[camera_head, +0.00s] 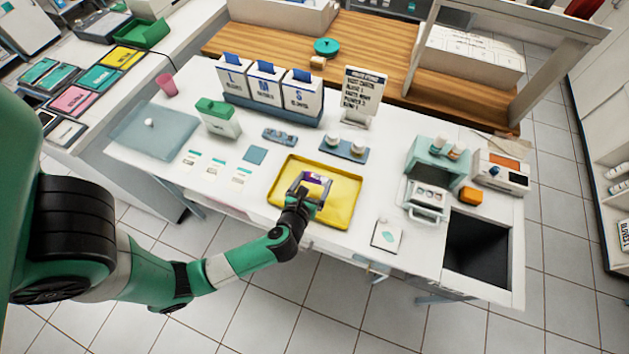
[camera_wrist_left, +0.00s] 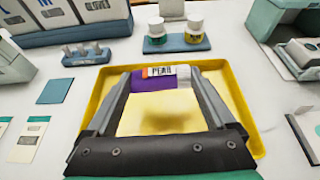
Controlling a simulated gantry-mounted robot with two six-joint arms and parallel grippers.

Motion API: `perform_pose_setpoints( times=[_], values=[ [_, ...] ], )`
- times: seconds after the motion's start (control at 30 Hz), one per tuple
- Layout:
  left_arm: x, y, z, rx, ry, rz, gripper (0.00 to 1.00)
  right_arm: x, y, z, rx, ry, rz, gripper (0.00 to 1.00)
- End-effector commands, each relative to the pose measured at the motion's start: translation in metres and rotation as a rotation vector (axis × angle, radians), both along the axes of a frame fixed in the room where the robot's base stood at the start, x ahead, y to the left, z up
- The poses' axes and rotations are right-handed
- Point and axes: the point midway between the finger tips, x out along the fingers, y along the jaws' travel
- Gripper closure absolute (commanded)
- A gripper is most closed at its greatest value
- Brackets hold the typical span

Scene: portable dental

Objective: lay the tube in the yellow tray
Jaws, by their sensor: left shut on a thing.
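The yellow tray (camera_head: 345,203) lies on the white table, and its rim also shows in the left wrist view (camera_wrist_left: 90,103). My left gripper (camera_head: 313,184) is over the tray. It is shut on the tube (camera_wrist_left: 165,82), which is purple and white with an orange patch and dark lettering. The tube lies crosswise between the fingertips and also shows as a small purple patch in the head view (camera_head: 315,179). A soft shadow falls on the tray floor nearer the wrist. I cannot tell whether the tube touches the tray. My right gripper is not in view.
Two small bottles stand on a blue holder (camera_head: 344,149) behind the tray. A blue rack with small pieces (camera_head: 280,137) is at back left. A white card (camera_head: 386,236) and a teal unit (camera_head: 435,165) are to the right. Glove boxes (camera_head: 268,88) stand farther back.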

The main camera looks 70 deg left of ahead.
Motion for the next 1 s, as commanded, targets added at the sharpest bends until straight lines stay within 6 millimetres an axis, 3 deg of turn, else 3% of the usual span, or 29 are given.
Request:
perform_pose_setpoints(
  times=[0.03, 0.2, 0.43, 0.77, 0.8, 0.83, 1.0],
  values=[
    [0.0, 0.0, -0.015, 0.0, 0.0, 0.0, 0.74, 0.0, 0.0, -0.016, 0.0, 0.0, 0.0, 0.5],
    [0.0, 0.0, -0.037, -0.001, 0.0, -0.001, 0.74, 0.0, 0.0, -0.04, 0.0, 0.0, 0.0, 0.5],
    [0.0, 0.0, -0.056, 0.001, 0.001, 0.0, 0.74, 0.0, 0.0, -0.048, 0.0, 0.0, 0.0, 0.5],
    [0.0, 0.0, -0.058, 0.0, -0.001, 0.001, 0.74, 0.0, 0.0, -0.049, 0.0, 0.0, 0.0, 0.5],
    [0.0, 0.0, -0.058, 0.0, -0.001, 0.001, 0.04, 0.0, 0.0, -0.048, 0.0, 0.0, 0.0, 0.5],
    [0.0, 0.0, -0.058, 0.0, -0.001, 0.001, 0.0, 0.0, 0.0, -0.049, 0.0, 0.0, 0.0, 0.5],
    [0.0, 0.0, -0.058, 0.0, 0.0, 0.001, 0.0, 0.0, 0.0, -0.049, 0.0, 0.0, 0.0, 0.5]
  ],
)
